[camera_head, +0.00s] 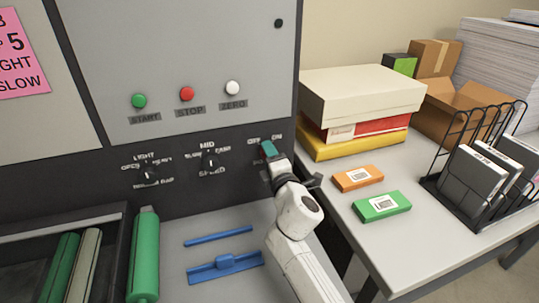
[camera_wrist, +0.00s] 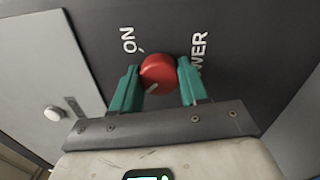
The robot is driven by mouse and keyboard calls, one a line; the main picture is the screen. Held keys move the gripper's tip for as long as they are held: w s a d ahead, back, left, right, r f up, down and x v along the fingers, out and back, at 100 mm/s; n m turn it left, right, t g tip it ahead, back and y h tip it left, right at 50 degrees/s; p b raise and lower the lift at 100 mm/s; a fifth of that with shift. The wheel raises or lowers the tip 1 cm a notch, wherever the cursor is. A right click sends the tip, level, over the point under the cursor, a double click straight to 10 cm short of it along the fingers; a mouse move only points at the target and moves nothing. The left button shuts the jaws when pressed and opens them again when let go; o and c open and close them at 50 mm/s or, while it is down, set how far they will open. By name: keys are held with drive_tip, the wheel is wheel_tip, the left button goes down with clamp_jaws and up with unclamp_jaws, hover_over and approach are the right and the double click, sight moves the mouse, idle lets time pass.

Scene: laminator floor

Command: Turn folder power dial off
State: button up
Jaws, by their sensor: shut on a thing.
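The power dial (camera_wrist: 157,72) is a round red knob on the dark panel, seen in the wrist view between my two teal fingers. A pale mark shows near its lower edge. The word ON is to its left and part of the word POWER to its right. The OFF label is not visible in the wrist view. My gripper (camera_wrist: 158,80) is shut on the dial, one finger on each side. In the head view my gripper (camera_head: 268,150) is at the panel just under the OFF and ON labels and hides the dial.
Black LIGHT (camera_head: 149,175) and SPEED (camera_head: 210,158) dials sit left of my gripper. Green START (camera_head: 139,101), red STOP (camera_head: 187,94) and white ZERO (camera_head: 232,88) buttons are above. A table (camera_head: 420,245) with boxes and a wire rack (camera_head: 480,165) stands right.

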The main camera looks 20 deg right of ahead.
drive_tip(key=shift+f+n, duration=0.1)
drive_tip(key=shift+n, duration=0.2)
drive_tip(key=o, duration=1)
drive_tip(key=shift+o, duration=0.2)
drive_tip(key=s+p, duration=0.3)
drive_tip(key=s, duration=0.7)
drive_tip(key=shift+s+f, duration=0.15)
drive_tip(key=shift+s, duration=0.25)
